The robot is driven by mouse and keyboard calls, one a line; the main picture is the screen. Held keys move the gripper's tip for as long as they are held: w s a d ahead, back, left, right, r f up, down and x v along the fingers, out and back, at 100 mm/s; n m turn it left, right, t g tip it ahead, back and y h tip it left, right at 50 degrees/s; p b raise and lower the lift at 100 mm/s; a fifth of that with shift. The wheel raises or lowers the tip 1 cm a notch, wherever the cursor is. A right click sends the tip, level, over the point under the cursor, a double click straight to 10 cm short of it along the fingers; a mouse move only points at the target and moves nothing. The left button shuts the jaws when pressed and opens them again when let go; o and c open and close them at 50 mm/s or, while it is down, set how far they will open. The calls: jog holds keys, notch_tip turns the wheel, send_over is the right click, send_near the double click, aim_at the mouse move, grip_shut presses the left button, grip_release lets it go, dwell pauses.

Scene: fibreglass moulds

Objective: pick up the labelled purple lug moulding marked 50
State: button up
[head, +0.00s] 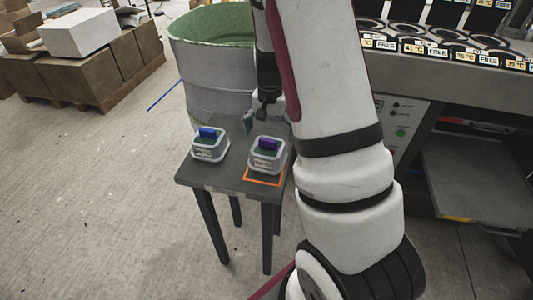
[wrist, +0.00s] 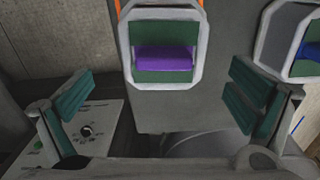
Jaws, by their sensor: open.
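The purple lug moulding (head: 268,143) lies in a pale octagonal tray (head: 264,166) on the right of a small dark table. In the wrist view the purple moulding (wrist: 164,58) lies across the green inside of its tray (wrist: 130,72). A label shows on the tray front in the head view, too small to read. My gripper (wrist: 162,103) is open and empty, its green-padded fingers wide apart; the moulding appears ahead of the gap between them. In the head view my gripper (head: 262,115) is just behind the purple moulding, partly hidden by my arm.
A blue moulding (head: 207,133) sits in a similar tray (head: 210,154) to the left on the dark table (head: 228,184). An orange outline (head: 262,181) borders the purple one's tray. A large green-lined tub (head: 215,75) stands behind. A machine with a control panel (head: 398,118) is at right.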

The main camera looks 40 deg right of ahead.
aim_at(268, 147)
jog(key=shift+a+f, duration=0.2)
jog(key=shift+f, duration=1.6)
jog(key=shift+a+f, duration=0.15)
jog(key=shift+f, duration=1.6)
jog(key=c, duration=1.3)
